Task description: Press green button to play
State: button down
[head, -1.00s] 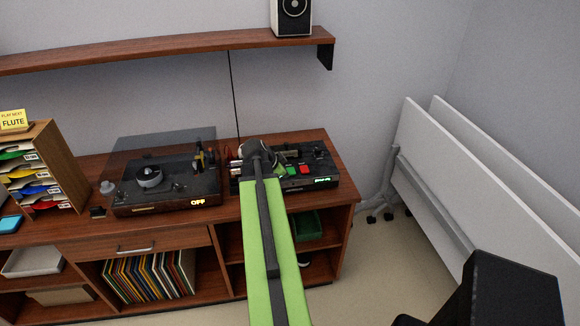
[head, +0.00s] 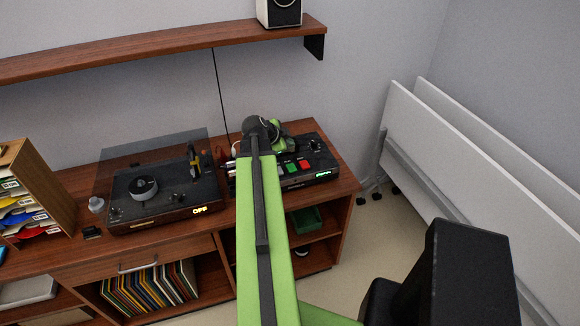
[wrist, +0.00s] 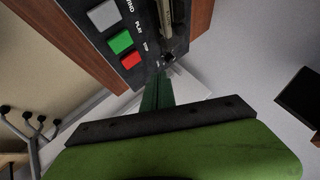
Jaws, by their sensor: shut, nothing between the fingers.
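A black device (head: 318,158) stands at the right end of the wooden cabinet top. Its green button (head: 291,168) sits left of a red button (head: 304,163). In the wrist view the green button (wrist: 121,41) lies between a grey button (wrist: 103,15) and the red button (wrist: 131,60), near the word PLAY. My gripper (wrist: 161,76) is shut and empty. In that view its tips are to the right of the red button and just below a black knob, apart from the green button. In the head view my arm hides the fingertips and part of the device.
A turntable (head: 160,190) showing OFF stands left of the device, with a raised clear lid. A wooden rack (head: 35,190) of coloured sleeves is further left. A shelf (head: 150,55) with a speaker (head: 279,13) hangs above. White folded panels (head: 440,160) stand at the right.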

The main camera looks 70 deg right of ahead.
aim_at(290, 169)
jog(key=shift+s+d+f+b, duration=0.1)
jog(key=shift+f+b, duration=2.15)
jog(key=shift+s+f+b, duration=0.1)
jog(key=shift+f+b, duration=2.1)
jog(key=shift+f, duration=0.05)
jog(key=shift+f+b, duration=0.35)
jog(key=shift+f+b, duration=0.55)
jog(key=shift+r+p, duration=1)
notch_tip(290, 169, up, 5)
jog(key=p, duration=0.5)
